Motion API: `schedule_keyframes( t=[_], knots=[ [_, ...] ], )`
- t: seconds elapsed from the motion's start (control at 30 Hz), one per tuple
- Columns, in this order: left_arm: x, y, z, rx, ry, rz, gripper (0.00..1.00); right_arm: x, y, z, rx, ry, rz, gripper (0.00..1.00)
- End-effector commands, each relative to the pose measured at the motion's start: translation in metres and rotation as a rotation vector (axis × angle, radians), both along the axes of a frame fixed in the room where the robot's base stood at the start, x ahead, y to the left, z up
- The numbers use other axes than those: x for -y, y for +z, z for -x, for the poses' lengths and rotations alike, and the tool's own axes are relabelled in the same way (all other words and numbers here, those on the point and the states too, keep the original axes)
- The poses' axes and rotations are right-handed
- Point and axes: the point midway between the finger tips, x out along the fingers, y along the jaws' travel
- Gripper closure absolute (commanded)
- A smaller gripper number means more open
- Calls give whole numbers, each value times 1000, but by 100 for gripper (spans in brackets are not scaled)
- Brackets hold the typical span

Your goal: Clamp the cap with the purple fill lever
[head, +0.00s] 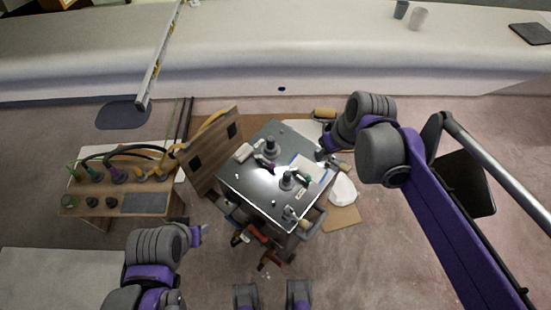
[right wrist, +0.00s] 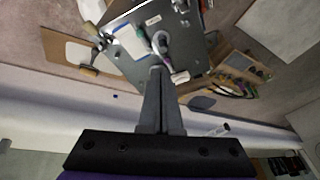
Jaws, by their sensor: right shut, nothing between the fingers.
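In the head view, a shiny metal plate (head: 245,182) tops a cart in the middle. Two dark round caps stand on it, a farther one (head: 271,147) and a nearer one (head: 287,181). The purple fill lever (head: 268,166) lies between them, beside the farther cap. A green lever (head: 303,177) is beside the nearer cap. I cannot tell whether either cap is clamped. My right gripper (head: 322,155) is over the plate's right edge, apart from the levers. In the right wrist view its fingers (right wrist: 158,72) are shut and empty. My left gripper (head: 203,231) is left of the cart; its fingers are unclear.
A wooden bench (head: 95,205) with coloured hoses and fittings stands left. A wooden board (head: 207,150) leans at the plate's left side. Tools hang on the cart's near side (head: 262,238). A long white hull ledge (head: 280,60) crosses the back.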

Motion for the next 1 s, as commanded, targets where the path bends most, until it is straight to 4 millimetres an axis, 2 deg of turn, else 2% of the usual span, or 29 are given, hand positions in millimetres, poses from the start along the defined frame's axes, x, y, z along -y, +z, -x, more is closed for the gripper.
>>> schedule_keyframes(
  t=[0.03, 0.17, 0.37, 0.6, 0.8, 1.0],
  knots=[
    [0, -11, 1, -4, 0, 0, 50, -1, -9, -16, -15, 29, -12, 100],
    [0, -27, 3, -9, 0, 0, 50, -6, -22, -52, -45, 118, -47, 100],
    [0, -52, 4, -16, 0, 0, 50, -13, -51, -106, -77, 258, -115, 100],
    [0, -84, 4, -27, 0, 0, 50, -18, -103, -165, -93, 430, -207, 100],
    [0, -106, 3, -35, 0, 0, 50, -21, -147, -201, -87, 555, -281, 100],
    [0, -117, 3, -39, 0, 0, 50, -22, -173, -217, -77, 628, -327, 100]
  ],
)
